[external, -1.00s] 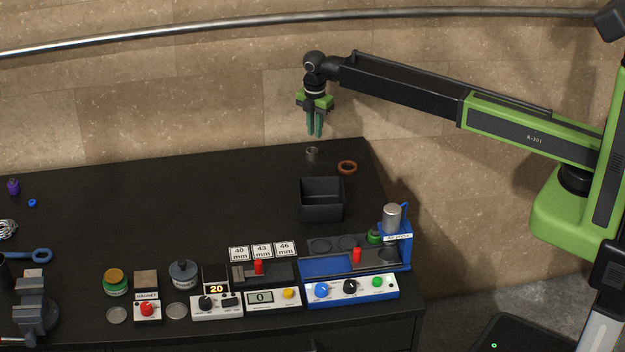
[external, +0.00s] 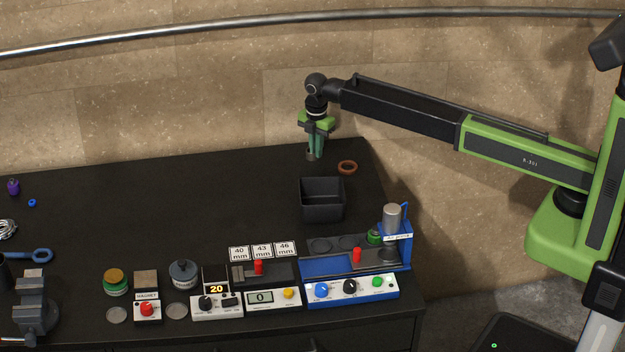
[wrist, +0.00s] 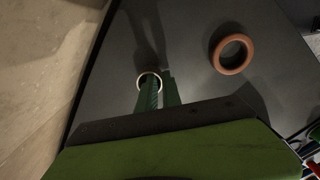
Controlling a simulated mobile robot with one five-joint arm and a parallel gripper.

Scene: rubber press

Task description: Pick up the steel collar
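The steel collar (external: 311,156) is a small grey ring on the dark bench top, near the back edge. My gripper (external: 315,154) points down over it, its green fingertips right at the collar and partly hiding it. In the wrist view the collar (wrist: 149,76) shows as a pale ring at the tips of the fingers (wrist: 157,88), more towards the left finger. The fingers look a little apart, with a ridged inner face showing between them. I cannot tell whether they touch the collar.
A copper-coloured ring (external: 347,167) lies just right of the collar. A black open bin (external: 322,209) stands in front. A blue press (external: 405,250) and several instruments line the front edge. The bench left of the collar is clear.

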